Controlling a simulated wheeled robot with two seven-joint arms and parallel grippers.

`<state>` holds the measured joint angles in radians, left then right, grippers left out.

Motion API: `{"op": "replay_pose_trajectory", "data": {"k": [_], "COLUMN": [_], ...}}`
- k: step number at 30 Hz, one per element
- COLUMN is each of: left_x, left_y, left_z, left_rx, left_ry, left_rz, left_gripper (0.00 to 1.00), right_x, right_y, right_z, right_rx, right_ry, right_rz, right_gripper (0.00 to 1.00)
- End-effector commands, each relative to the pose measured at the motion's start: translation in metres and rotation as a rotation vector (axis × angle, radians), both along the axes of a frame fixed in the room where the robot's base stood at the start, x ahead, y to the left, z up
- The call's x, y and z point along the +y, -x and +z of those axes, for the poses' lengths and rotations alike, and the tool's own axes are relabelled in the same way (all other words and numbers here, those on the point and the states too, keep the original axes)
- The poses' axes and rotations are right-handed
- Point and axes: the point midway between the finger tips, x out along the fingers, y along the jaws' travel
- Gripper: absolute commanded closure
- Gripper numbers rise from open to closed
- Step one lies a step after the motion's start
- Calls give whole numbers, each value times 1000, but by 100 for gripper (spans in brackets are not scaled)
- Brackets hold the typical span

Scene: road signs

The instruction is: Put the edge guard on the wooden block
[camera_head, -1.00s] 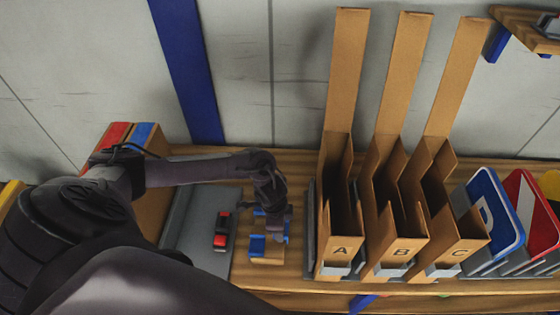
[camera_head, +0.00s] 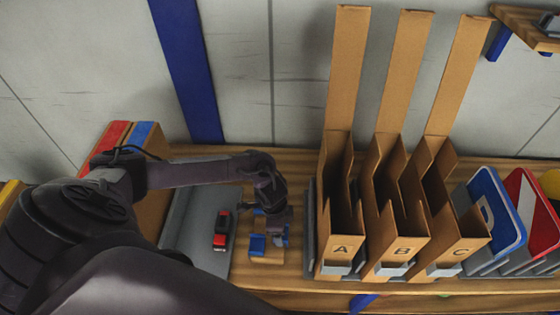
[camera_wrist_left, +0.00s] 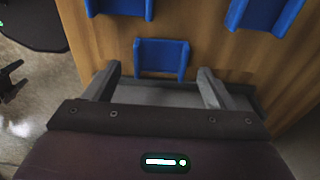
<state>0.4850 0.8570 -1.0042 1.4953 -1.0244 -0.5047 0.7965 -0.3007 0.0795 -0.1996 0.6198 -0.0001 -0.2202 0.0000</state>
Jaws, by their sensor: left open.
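The wooden block (camera_head: 267,260) is a small light-brown piece on the wooden bench, right of the grey board in the head view. Blue edge guards show at it, one at its front left (camera_head: 257,245). My left gripper (camera_head: 279,240) is over the block and hides part of it. In the left wrist view my left gripper (camera_wrist_left: 157,78) is open, with a blue channel-shaped guard (camera_wrist_left: 161,58) just beyond and between its fingertips. Two more blue guards (camera_wrist_left: 268,14) lie farther off on a wooden surface. I cannot tell whether the fingers touch the middle guard. My right gripper is not in view.
Cardboard holders (camera_head: 340,250) marked A, B and C stand close right of the block. Road signs (camera_head: 495,215) lean farther right. A red and black object (camera_head: 222,232) lies on the grey board (camera_head: 195,225) at left. Bare bench lies behind the block.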

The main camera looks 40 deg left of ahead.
Motion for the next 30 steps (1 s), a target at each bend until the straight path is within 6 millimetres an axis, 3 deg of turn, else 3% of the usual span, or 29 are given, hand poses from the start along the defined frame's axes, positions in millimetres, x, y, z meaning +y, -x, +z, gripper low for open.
{"op": "replay_pose_trajectory", "data": {"k": [7,21,30], "left_x": [0,10,12], "left_y": [0,6,7], "left_z": [13,106,131], "left_rx": [-1,-3,0], "left_ry": [-1,-1,0], "left_rz": [-2,-2,0], "left_gripper": [23,23,23], "right_x": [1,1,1], "right_y": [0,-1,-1], "right_z": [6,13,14], "right_rx": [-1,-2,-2], "right_ry": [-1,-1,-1], "right_rz": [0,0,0], "right_gripper": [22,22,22]}}
